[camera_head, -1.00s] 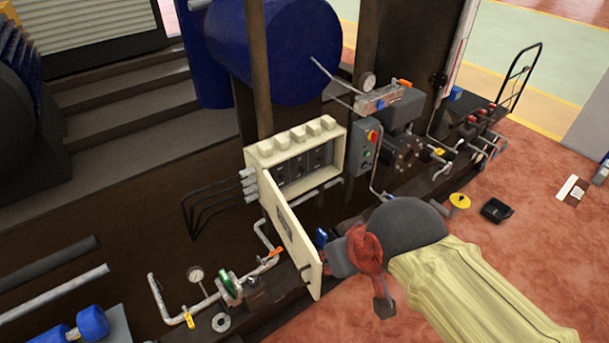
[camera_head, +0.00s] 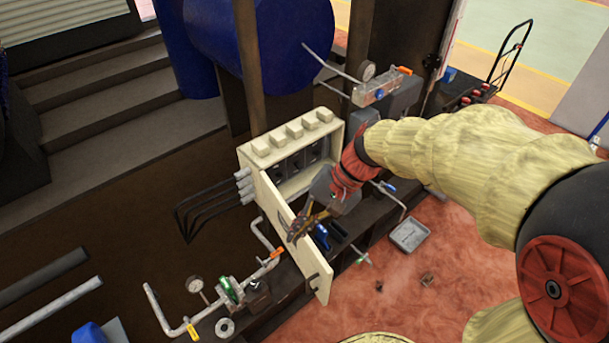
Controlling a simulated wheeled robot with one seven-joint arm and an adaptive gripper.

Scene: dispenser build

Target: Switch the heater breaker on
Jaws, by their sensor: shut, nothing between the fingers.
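The cream breaker box (camera_head: 290,137) stands on the skid frame with its door (camera_head: 308,262) swung open toward the front. Dark breakers (camera_head: 293,165) show in a row inside. The right part of the row is hidden behind my wrist, and I cannot tell which is the heater breaker or how its lever stands. My gripper (camera_head: 298,232) is shut and empty. It is in front of the box's opening, low, and overlaps the inner side of the door in the picture. I cannot tell whether it touches the door.
A pressure gauge (camera_head: 194,285) and pipes with valves lie at the lower left. Another gauge (camera_head: 368,71) stands behind the box. A grey tray (camera_head: 409,234) lies on the red floor, which is mostly clear at the right.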

